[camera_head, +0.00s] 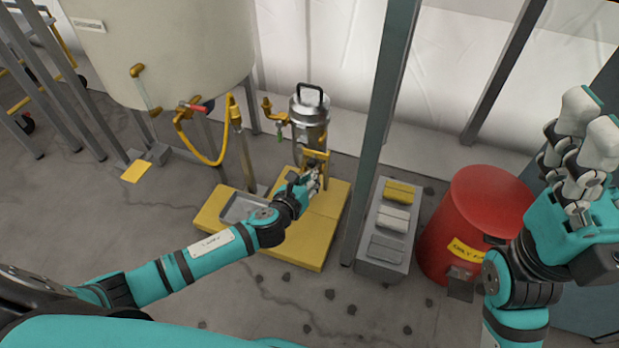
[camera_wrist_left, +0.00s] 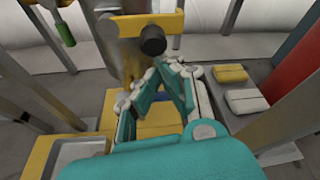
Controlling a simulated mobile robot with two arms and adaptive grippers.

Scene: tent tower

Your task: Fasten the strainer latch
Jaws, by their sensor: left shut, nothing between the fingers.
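The strainer (camera_head: 309,118) is a silver upright cylinder with a black lid handle, standing over a yellow platform in the head view. Its metal body (camera_wrist_left: 122,50) also shows in the left wrist view. A yellow bar with a black round knob (camera_wrist_left: 153,40) crosses its front; this looks like the latch, but whether it is fastened cannot be seen. My left gripper (camera_head: 315,178) is at the strainer's lower front. In the left wrist view its fingertips (camera_wrist_left: 170,66) meet just below and right of the knob, holding nothing. My right gripper (camera_head: 592,122) is raised at the right, away from the strainer.
A grey post (camera_head: 380,120) stands just right of the strainer. A grey box with yellow and pale blocks (camera_head: 394,218) and a red drum (camera_head: 480,215) are farther right. A large tank (camera_head: 160,50) with a yellow hose is left. A tray (camera_head: 243,208) lies on the platform.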

